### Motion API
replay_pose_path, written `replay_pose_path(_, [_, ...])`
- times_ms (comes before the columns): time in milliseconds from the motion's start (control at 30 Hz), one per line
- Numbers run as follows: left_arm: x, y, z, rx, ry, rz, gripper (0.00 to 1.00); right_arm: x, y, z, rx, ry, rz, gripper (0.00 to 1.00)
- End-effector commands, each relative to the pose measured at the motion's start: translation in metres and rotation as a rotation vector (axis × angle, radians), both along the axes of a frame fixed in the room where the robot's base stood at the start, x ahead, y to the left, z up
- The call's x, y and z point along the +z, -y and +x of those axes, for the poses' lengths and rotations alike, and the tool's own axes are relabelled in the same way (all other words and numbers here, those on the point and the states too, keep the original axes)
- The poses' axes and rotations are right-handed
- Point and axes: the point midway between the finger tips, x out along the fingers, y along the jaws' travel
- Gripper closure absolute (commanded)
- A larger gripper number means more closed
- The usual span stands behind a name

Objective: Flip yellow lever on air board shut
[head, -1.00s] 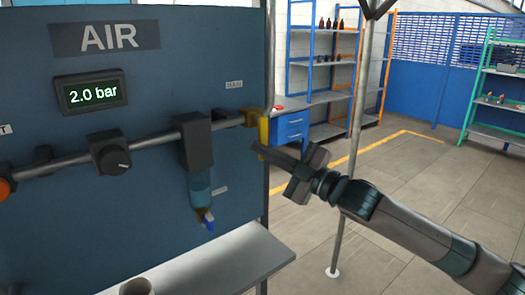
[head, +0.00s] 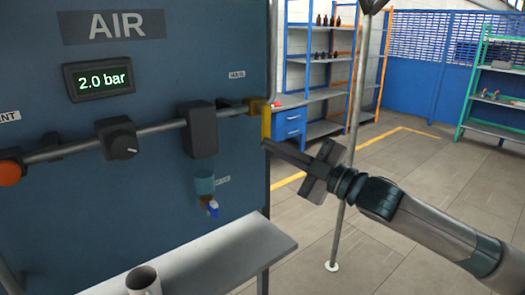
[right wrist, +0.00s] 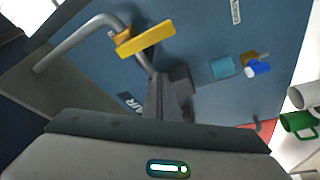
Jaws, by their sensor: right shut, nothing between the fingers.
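The yellow lever (head: 266,122) sits at the right end of the pipe on the blue air board (head: 60,200). It hangs down, crosswise to the pipe. It also shows in the right wrist view (right wrist: 150,38) as a yellow bar across the pipe. My right gripper (head: 266,144) is shut and empty. Its fingertips are at the lever's lower end in the head view; whether they touch it I cannot tell. In the right wrist view the dark fingers (right wrist: 160,92) point toward the board, below the lever. The board's display (head: 99,81) reads 2.0 bar. My left gripper is out of view.
A dark block with a clear bowl (head: 205,184) and blue drain tap hangs left of the lever. A white bench (head: 240,245) with a mug (head: 143,282) stands below. A metal post (head: 345,215) rises behind my right arm. Floor to the right is clear.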

Motion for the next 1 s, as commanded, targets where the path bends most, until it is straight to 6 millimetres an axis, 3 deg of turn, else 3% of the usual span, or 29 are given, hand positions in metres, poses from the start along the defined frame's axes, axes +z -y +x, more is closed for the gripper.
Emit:
replay_pose_path(200, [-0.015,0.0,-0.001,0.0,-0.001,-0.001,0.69,-0.002,0.026,-0.017,-0.002,0.002,-0.001,1.0])
replay_pose_path(500, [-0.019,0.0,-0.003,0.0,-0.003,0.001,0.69,0.0,0.037,-0.026,-0.001,0.0,0.001,1.0])
replay_pose_path(833, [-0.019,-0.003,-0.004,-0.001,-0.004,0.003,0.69,-0.001,0.037,-0.024,-0.003,-0.003,0.002,1.0])
replay_pose_path(1000, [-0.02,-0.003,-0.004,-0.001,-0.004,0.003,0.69,-0.02,0.043,-0.004,-0.033,-0.036,0.021,1.0])
